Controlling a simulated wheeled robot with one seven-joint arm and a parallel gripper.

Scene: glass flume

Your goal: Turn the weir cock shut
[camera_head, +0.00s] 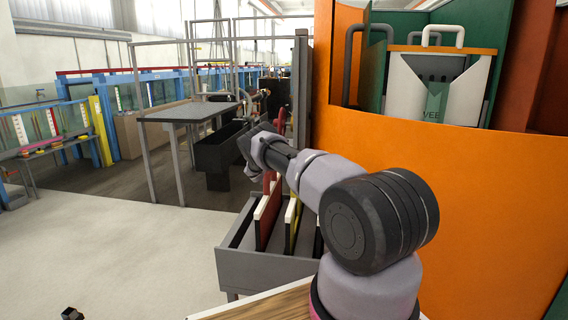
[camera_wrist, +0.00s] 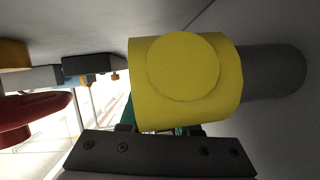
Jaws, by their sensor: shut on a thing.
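A thick yellow cylinder with a round flat end (camera_wrist: 185,70) fills the middle of the wrist view, and I take it to be part of the weir cock. A dark grey rounded bar (camera_wrist: 275,75) runs from its right side. My gripper (camera_wrist: 160,130) is right below it in that view, with its dark body across the bottom. The fingers are mostly hidden behind the yellow part, and the gripper is shut on the cock. In the head view my arm reaches away, and my gripper (camera_head: 258,130) is small. The cock is not clear there.
A grey rack (camera_head: 265,270) with upright coloured panels stands below my arm. A large orange cabinet (camera_head: 440,210) is close on the right. A red rounded part (camera_wrist: 35,112) is left in the wrist view.

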